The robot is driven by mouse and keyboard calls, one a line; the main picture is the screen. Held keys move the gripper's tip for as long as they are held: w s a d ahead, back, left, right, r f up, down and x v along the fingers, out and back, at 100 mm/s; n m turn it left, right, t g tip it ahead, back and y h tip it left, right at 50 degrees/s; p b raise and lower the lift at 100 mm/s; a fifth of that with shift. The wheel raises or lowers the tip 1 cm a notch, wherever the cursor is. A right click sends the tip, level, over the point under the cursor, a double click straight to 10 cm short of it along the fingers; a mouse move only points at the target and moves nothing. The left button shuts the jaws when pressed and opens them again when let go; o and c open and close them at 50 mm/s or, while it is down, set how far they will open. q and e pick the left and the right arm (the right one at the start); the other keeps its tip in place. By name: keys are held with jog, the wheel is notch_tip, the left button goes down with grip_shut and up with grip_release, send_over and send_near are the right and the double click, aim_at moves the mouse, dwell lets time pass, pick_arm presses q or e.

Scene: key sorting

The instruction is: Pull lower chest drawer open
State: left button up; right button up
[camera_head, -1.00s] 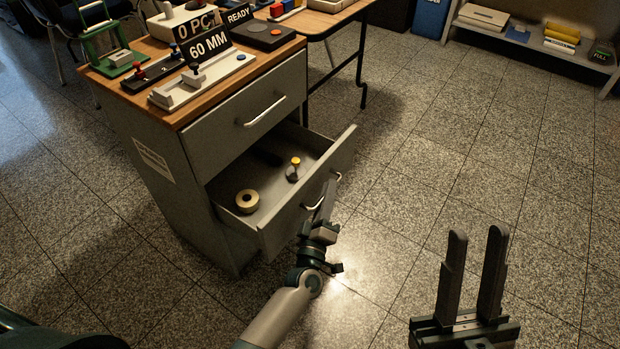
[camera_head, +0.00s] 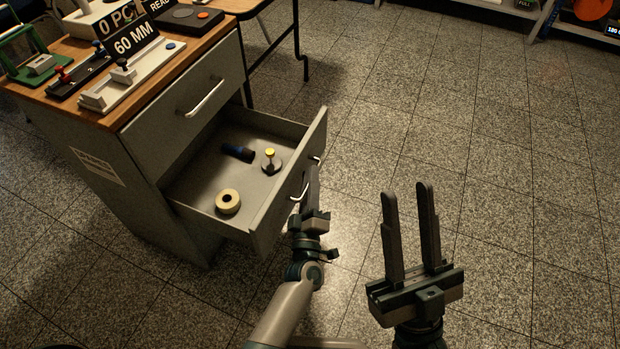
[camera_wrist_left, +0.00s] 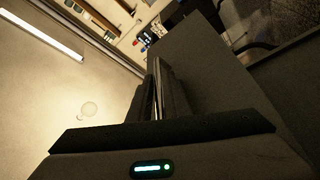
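The grey chest's lower drawer (camera_head: 277,215) is pulled well out, its inside showing. Its light handle (camera_head: 299,193) is on the drawer front. My left gripper (camera_head: 312,172) is at this handle, its fingers close together and seemingly closed around it. The grip itself is partly hidden. In the left wrist view the left fingers (camera_wrist_left: 157,75) are nearly together, close to a grey panel. My right gripper (camera_head: 406,190) is open and empty, in front of the drawer, fingers pointing up.
The drawer holds a tan tape roll (camera_head: 228,202), a yellow-topped stamp-like item (camera_head: 271,161) and a dark blue cylinder (camera_head: 238,152). The upper drawer (camera_head: 185,110) is shut. Fixtures and signs crowd the wooden top (camera_head: 120,112). The floor to the right (camera_head: 480,140) is clear.

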pick_arm(q)
jog(key=shift+s, duration=0.1)
